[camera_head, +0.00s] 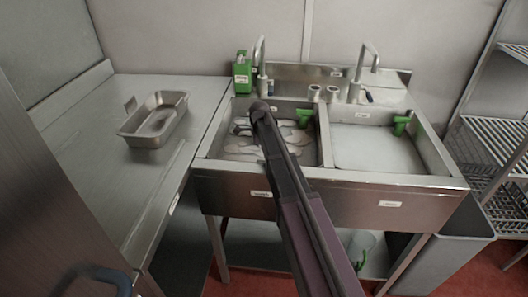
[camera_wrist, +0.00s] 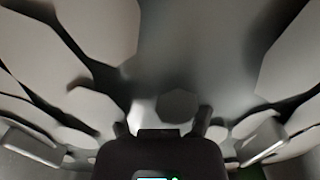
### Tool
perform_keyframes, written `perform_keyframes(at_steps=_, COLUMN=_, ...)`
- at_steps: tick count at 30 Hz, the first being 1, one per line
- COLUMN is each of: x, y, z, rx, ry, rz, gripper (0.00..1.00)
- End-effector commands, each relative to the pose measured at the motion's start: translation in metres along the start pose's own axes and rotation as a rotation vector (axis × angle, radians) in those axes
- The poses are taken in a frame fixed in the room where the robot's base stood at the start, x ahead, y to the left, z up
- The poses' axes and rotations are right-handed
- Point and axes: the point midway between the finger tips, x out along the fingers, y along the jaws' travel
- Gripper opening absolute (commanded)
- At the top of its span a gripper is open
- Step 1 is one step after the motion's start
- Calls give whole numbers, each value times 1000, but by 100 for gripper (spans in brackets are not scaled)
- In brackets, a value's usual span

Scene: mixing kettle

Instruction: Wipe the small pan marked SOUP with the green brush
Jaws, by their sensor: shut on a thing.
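A small steel pan (camera_head: 147,140) lies on the left counter in the head view; I cannot read a SOUP mark on it. My arm reaches into the left basin, and my gripper (camera_head: 240,129) is low over the suds there. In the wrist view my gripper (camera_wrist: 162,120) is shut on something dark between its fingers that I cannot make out. One green item (camera_head: 304,117), possibly a brush, is at the back right of the left basin. Another green item (camera_head: 401,125) is at the right basin's back right corner.
The left basin holds pale suds (camera_head: 240,149); the right basin (camera_head: 375,150) looks bare. The left counter (camera_head: 85,170) is otherwise clear. Wire shelves (camera_head: 495,138) stand at right.

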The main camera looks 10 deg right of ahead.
Motion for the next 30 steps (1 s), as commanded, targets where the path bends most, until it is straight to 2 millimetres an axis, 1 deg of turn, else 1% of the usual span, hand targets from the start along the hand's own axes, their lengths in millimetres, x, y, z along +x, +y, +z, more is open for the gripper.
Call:
perform_keyframes(at_steps=3, x=-1, y=0, z=8, rx=-2, ry=0, rz=0, gripper=33)
perform_keyframes(at_steps=6, x=-1, y=0, z=11, rx=-1, ry=0, rz=0, gripper=33)
perform_keyframes(at_steps=19, x=-2, y=0, z=12, rx=0, ry=0, rz=0, gripper=33)
perform_keyframes(at_steps=23, x=-8, y=0, z=12, rx=0, ry=0, rz=0, gripper=33)
perform_keyframes(at_steps=30, x=-26, y=0, z=12, rx=0, ry=0, rz=0, gripper=33)
